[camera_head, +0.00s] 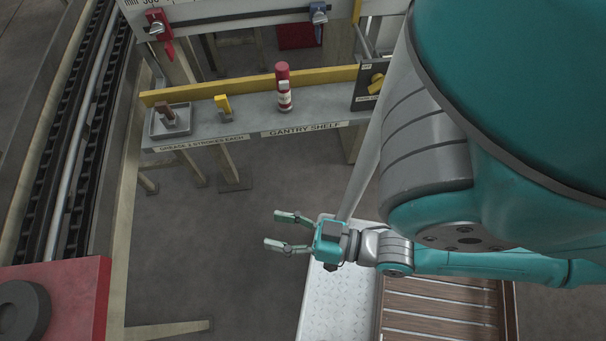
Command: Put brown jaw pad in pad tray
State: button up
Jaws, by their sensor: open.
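A brown jaw pad (164,112) stands within the outline of a small grey pad tray (155,130) at the left end of the grey shelf. It looks slightly tilted, and its lower end seems to rest on a light piece in the tray. My gripper (274,229) is open and empty, with its two fingers pointing left. It is well below and to the right of the tray in the picture, apart from the shelf.
The gantry shelf (245,122) has a yellow back strip (325,76). A yellow piece (222,104) and a red-and-white tube (283,90) stand on it. A dark switch box (367,88) is at its right end. Open floor (220,240) lies left of my gripper.

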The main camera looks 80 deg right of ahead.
jog(key=s+n+g, duration=0.1)
jog(key=s+f+n, duration=0.1)
jog(key=s, duration=0.1)
jog(key=s+n+g, duration=0.1)
jog(key=shift+s+a+f+n+g+y, duration=0.3)
jog(key=shift+a, duration=0.05)
